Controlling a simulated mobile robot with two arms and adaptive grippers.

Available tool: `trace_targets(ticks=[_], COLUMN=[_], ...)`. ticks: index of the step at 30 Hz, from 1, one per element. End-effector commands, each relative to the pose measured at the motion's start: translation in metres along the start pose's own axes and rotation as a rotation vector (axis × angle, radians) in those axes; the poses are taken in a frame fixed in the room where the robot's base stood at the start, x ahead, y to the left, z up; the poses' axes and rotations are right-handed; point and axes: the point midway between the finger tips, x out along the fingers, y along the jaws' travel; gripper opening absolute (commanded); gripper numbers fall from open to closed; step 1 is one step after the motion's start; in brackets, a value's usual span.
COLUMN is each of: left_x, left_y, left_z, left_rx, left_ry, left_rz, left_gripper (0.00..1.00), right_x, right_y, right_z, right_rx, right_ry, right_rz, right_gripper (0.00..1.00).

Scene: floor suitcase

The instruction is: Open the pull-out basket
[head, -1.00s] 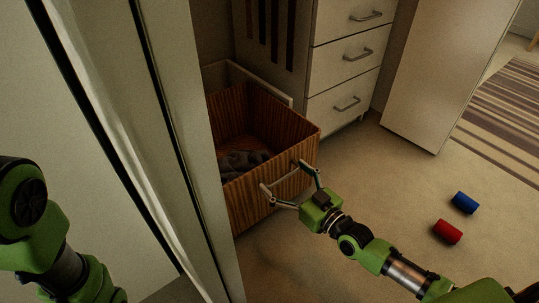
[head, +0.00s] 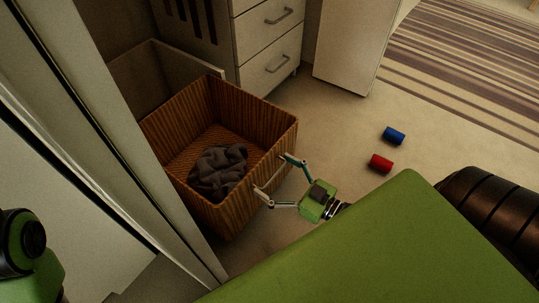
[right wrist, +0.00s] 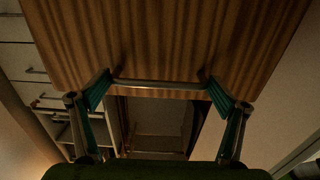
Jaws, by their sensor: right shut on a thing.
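The pull-out basket (head: 232,212) is brown and striped, and stands out from the cabinet in the head view. A dark grey cloth (head: 218,170) lies inside it. A thin bar handle (right wrist: 160,84) crosses its front panel in the right wrist view. My right gripper (head: 272,174) is at the basket's front, shut on the handle, with one finger near each end of the bar. It also shows in the right wrist view (right wrist: 160,90). Part of my left arm shows at the left edge of the head view, but its gripper does not.
A pale cabinet side or door (head: 105,115) stands close on the left. A white drawer unit (head: 268,50) is behind the basket. A blue cylinder (head: 394,135) and a red cylinder (head: 380,163) lie on the floor at right. A striped rug (head: 465,60) lies beyond.

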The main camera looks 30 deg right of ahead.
Motion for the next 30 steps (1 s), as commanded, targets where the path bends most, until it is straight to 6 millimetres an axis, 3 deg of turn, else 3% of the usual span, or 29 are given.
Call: trace_targets(ticks=[9,10,11,22,30], left_x=[-0.001,-0.001,-0.001,0.0,0.0], left_y=[0.0,0.0,0.0,0.0,0.0], left_z=[0.0,0.0,0.0,-0.001,0.0], left_rx=[0.0,0.0,0.0,0.0,0.0], left_ry=[-0.001,-0.001,-0.001,0.002,0.001], left_rz=[0.0,0.0,0.0,0.001,0.0], left_gripper=[0.4,0.4,0.4,0.4,0.4], right_x=[-0.001,-0.001,-0.001,-0.009,-0.062], right_y=[-0.002,-0.002,-0.002,0.0,-0.002], right_z=[0.001,0.001,0.001,0.001,0.003], right_rx=[0.002,0.002,0.002,0.001,0.001], right_ry=[-0.001,-0.001,-0.001,-0.003,-0.008], right_rz=[-0.001,-0.001,-0.001,0.0,-0.001], right_gripper=[0.52,0.98,1.0,1.0,1.0])
